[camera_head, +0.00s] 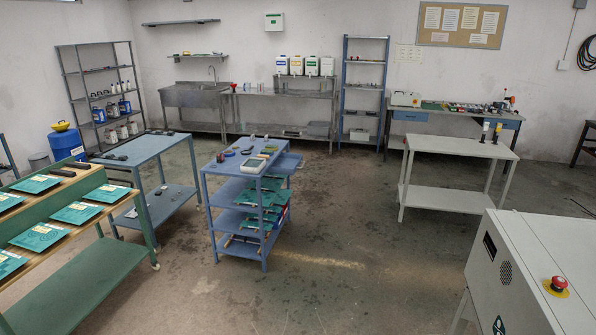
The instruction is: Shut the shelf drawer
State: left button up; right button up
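A blue shelf unit (207,190) stands on the floor near the middle of the view. It has several levels, with green packets (262,200) sticking out on its right side. A blue, drawer-like panel (289,160) juts out beyond the top's back right side; it looks like a pulled-out drawer, but its inside is too small to make out. Neither of my grippers is in view.
A blue-grey table (140,148) and a green-framed rack with green packets (75,213) stand left. A white table (460,146) stands right, and a light grey machine with a red button (520,265) fills the lower right. Floor before the shelf (340,260) is clear.

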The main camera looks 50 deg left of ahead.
aim_at(286, 163)
jog(key=u, duration=1.3)
jog(key=l+u, duration=0.15)
jog(key=u, duration=0.2)
jog(key=l+u, duration=0.3)
jog(key=l, duration=0.3)
